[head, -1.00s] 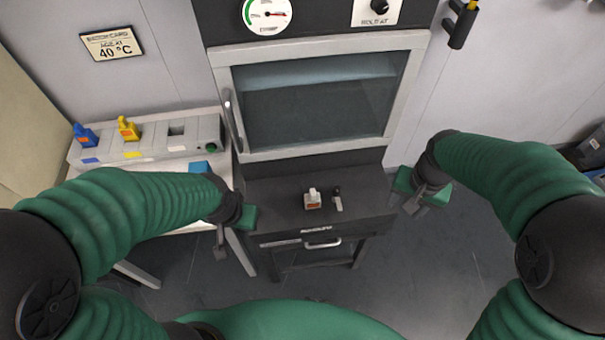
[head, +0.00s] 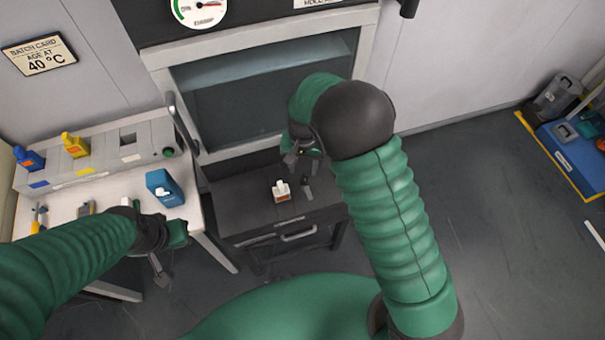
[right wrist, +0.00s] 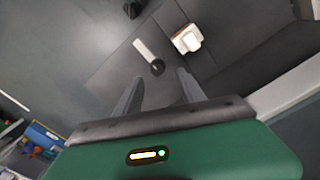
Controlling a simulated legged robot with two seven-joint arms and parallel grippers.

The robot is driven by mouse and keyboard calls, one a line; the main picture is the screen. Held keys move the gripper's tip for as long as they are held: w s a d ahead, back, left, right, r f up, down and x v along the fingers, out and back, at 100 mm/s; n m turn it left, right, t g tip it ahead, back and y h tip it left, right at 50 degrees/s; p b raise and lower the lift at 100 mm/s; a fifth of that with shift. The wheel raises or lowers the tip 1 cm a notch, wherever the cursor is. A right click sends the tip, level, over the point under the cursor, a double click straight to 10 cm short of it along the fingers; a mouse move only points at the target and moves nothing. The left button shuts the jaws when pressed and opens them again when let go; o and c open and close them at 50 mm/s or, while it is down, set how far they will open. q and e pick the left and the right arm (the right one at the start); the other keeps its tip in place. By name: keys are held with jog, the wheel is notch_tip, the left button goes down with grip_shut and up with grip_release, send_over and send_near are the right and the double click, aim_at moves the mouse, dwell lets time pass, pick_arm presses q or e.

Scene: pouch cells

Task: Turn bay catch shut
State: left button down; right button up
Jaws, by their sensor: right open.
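The bay catch (head: 307,187) is a small dark pivot with a pale lever on top of the black bench below the glass-fronted cabinet. In the right wrist view the catch (right wrist: 149,58) lies just beyond my fingertips, its lever pointing up-left from the round pivot. A white block with an orange label (head: 281,190) sits beside it; it also shows in the right wrist view (right wrist: 187,38). My right gripper (head: 303,160) is open and empty above the bench, close to the catch but apart from it. My left gripper (head: 159,268) hangs in front of the white table; its jaw gap is unclear.
The glass door (head: 260,95) with its upright handle stands behind the bench. A white table (head: 110,205) at left carries a slotted rack (head: 100,160) and a blue box (head: 165,188). A blue crate (head: 575,145) sits on the floor at right.

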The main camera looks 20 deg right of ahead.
aim_at(304, 177)
jog(key=f, duration=0.5)
jog(key=shift+s+d+f, duration=0.15)
jog(key=shift+d, duration=0.1)
jog(key=shift+a, duration=0.1)
jog(key=shift+c, duration=1.2)
grip_shut()
